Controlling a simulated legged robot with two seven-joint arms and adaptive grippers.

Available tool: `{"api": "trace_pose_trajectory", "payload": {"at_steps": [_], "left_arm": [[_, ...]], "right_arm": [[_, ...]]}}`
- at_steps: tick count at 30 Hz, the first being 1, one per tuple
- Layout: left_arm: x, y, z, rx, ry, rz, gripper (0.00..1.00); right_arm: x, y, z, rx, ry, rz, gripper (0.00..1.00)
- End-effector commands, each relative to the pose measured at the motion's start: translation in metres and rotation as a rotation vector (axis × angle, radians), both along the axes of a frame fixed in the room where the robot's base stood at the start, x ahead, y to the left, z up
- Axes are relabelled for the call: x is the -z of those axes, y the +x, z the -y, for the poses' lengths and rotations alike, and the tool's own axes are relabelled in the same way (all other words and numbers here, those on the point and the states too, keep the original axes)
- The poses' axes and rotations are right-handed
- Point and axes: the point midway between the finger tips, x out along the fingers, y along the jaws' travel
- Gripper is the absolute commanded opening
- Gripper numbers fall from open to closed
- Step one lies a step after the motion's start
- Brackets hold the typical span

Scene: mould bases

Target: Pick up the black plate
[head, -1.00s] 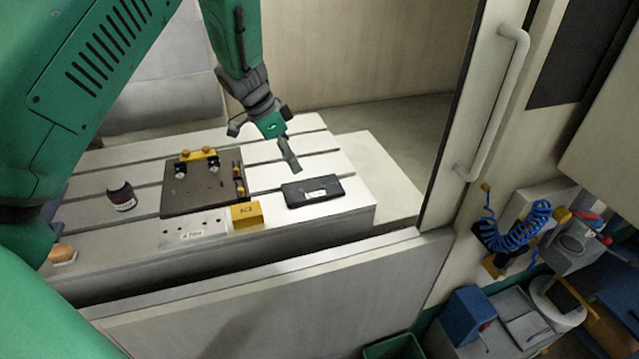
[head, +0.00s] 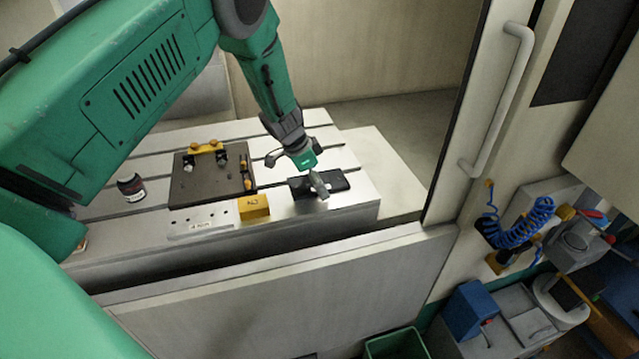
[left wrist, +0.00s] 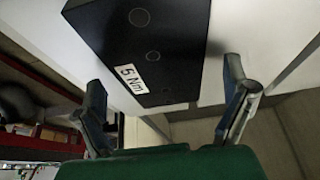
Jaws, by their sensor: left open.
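The black plate (head: 335,181) lies flat on the slotted grey table near its right front corner. It also shows in the left wrist view (left wrist: 165,35), large, with round holes and a white label reading "5 Nm". My left gripper (head: 321,190) is at the plate in the head view and hides part of it. In the left wrist view its two fingers (left wrist: 165,90) are spread apart, one near each side of the plate's labelled edge, with nothing held between them. Whether a finger touches the plate I cannot tell. My right gripper is not in view.
A dark mould base (head: 205,180) with yellow clamps sits left of the plate. A yellow block (head: 253,208) and a dark round jar (head: 131,187) also stand on the table (head: 345,207). A door frame with a handle (head: 500,100) is to the right.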

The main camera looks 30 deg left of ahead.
Motion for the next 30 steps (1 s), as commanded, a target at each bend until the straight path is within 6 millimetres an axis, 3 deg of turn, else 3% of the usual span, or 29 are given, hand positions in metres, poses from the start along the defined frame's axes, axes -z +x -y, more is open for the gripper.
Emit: {"api": "trace_pose_trajectory", "payload": {"at_steps": [4, 5, 10, 11, 20, 30], "left_arm": [[0.001, -0.001, -0.003, 0.000, -0.003, 0.000, 0.93], [0.001, -0.001, -0.003, -0.001, -0.003, 0.000, 0.86], [0.001, -0.001, -0.004, 0.000, -0.005, -0.001, 0.26], [0.002, -0.001, -0.004, 0.000, -0.005, -0.001, 0.20], [-0.002, 0.000, -0.003, 0.000, -0.002, -0.002, 0.20], [-0.065, 0.000, -0.003, 0.003, 0.001, 0.004, 0.20]], "right_arm": [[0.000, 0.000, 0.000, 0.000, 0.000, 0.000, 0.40], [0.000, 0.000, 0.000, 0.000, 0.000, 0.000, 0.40], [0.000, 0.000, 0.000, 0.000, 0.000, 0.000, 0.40], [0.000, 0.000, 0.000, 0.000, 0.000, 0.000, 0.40], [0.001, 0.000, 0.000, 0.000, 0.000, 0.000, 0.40], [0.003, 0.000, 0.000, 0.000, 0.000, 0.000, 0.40]]}}
